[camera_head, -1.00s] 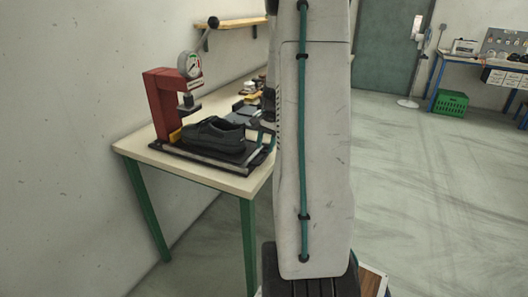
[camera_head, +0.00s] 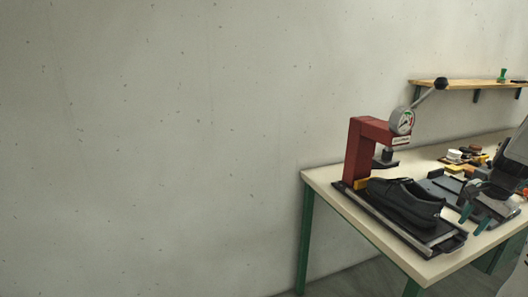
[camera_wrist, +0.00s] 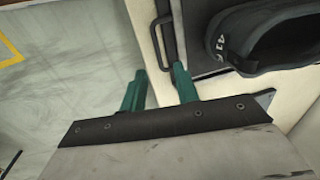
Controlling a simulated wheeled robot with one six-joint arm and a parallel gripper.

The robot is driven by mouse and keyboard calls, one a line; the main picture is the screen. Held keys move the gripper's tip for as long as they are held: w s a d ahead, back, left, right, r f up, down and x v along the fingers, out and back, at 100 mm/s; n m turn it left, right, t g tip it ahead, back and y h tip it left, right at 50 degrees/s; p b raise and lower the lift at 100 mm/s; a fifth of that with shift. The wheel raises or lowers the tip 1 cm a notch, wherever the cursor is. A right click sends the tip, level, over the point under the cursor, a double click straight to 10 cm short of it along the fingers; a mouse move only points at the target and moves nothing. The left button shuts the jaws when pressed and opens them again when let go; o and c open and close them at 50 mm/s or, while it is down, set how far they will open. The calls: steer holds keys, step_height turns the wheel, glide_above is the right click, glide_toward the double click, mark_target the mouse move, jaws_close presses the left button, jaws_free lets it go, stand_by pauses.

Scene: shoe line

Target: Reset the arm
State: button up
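My gripper (camera_head: 474,220) hangs at the right of the head view, above the table's front part and to the right of the shoe. In the wrist view my gripper (camera_wrist: 158,72) shows two green fingers set apart with nothing between them. A black shoe (camera_head: 408,203) lies on the dark tray (camera_head: 452,242) of a red press (camera_head: 362,150). The shoe also shows at the top right of the wrist view (camera_wrist: 275,48), apart from the fingers. Most of my arm is outside the head view.
The press stands on a pale table (camera_head: 325,188) with green legs, against a concrete wall. Its gauge (camera_head: 402,121) and lever rise above it. Small items (camera_head: 456,156) lie behind my gripper. A wooden shelf (camera_head: 460,85) is on the wall.

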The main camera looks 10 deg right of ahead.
steer(key=s+a+r+n, duration=0.3)
steer(key=s+a+n, duration=0.2)
steer(key=a, duration=0.8)
steer(key=s+a+r+n, duration=0.4)
steer(key=s+a+n, duration=0.1)
steer(key=a, duration=0.9)
steer(key=s+a+r+n, duration=0.4)
steer(key=s+a+n, duration=0.1)
steer(key=a, duration=0.9)
steer(key=shift+n+g, duration=0.3)
steer(key=shift+n, duration=0.3)
